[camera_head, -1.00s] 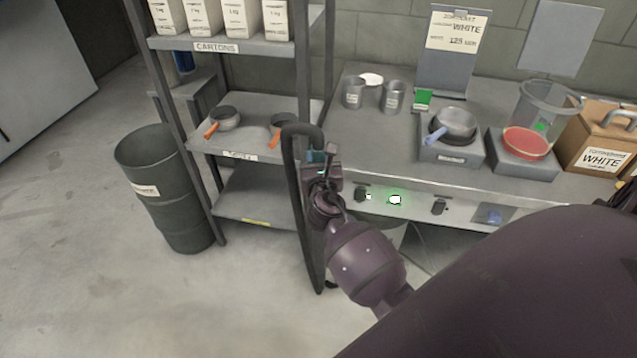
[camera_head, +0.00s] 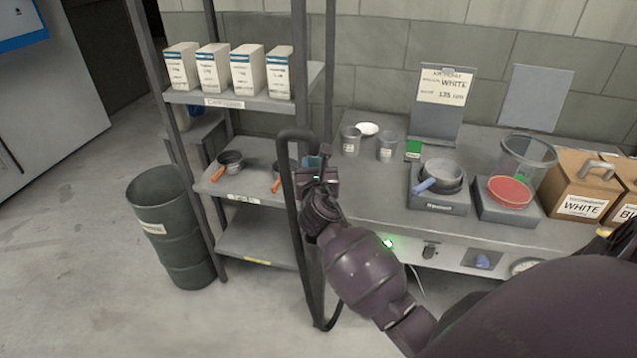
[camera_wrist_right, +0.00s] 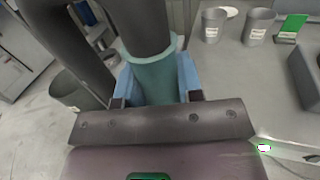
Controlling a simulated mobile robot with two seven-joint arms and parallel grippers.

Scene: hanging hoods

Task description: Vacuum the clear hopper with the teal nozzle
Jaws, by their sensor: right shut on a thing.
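My right gripper (camera_head: 318,162) is shut on the teal nozzle (camera_wrist_right: 153,78), whose ring and body sit between its blue fingers in the right wrist view. A thick dark hose (camera_head: 291,205) rises from the nozzle and loops down to its left in the head view. The nozzle's mouth is hidden. The clear hopper (camera_head: 528,158), a see-through tub with a grey rim, stands at the back right of the bench, well to the right of my right gripper. My left gripper is not in view.
The bench (camera_head: 385,190) holds grey cups (camera_head: 350,142), stacked pans (camera_head: 440,175), a red round sieve (camera_head: 510,192) and a box marked WHITE (camera_head: 580,185). A shelf rack (camera_head: 255,240) and a dark bin (camera_head: 172,228) stand at left. Floor at far left is clear.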

